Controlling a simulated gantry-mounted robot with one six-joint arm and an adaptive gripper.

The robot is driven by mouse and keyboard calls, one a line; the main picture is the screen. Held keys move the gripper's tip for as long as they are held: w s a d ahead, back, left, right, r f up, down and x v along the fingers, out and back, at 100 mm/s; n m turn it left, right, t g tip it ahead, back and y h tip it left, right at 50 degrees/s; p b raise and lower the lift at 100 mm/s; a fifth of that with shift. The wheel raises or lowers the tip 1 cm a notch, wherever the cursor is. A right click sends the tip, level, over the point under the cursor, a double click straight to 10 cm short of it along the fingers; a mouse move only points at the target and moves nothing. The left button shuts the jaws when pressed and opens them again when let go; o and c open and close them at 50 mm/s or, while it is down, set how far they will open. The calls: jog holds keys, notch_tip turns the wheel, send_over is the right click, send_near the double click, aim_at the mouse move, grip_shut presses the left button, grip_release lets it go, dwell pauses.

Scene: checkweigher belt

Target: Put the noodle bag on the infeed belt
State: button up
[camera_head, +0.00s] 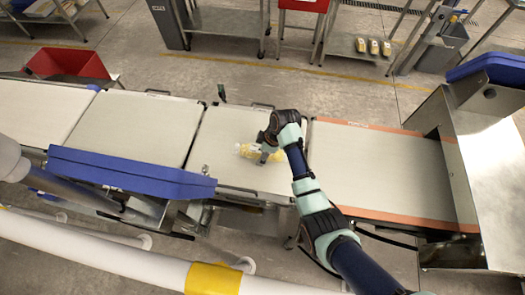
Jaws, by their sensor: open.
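The noodle bag (247,151) is a yellow and clear packet lying flat on a pale belt section near the middle of the view. My gripper (264,156) is over the bag, with its fingers down at it. The jaws are open, and the gripper and wrist hide part of the bag. I cannot tell whether the fingers touch it. The belt runs across the view in several pale sections. The bag lies on the section (225,120) just left of the orange-edged section (370,170). The frame carries no label that shows which section is the infeed belt.
A metal housing (490,180) stands over the belt's right end. A blue panel (130,172) stands along the near edge at left. A red bin (68,64) is behind the belt at far left. Several yellow packets (373,47) lie on a low shelf at the back.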

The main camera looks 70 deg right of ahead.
jog(key=p+v, duration=0.2)
jog(key=v, duration=1)
jog(key=shift+r, duration=0.15)
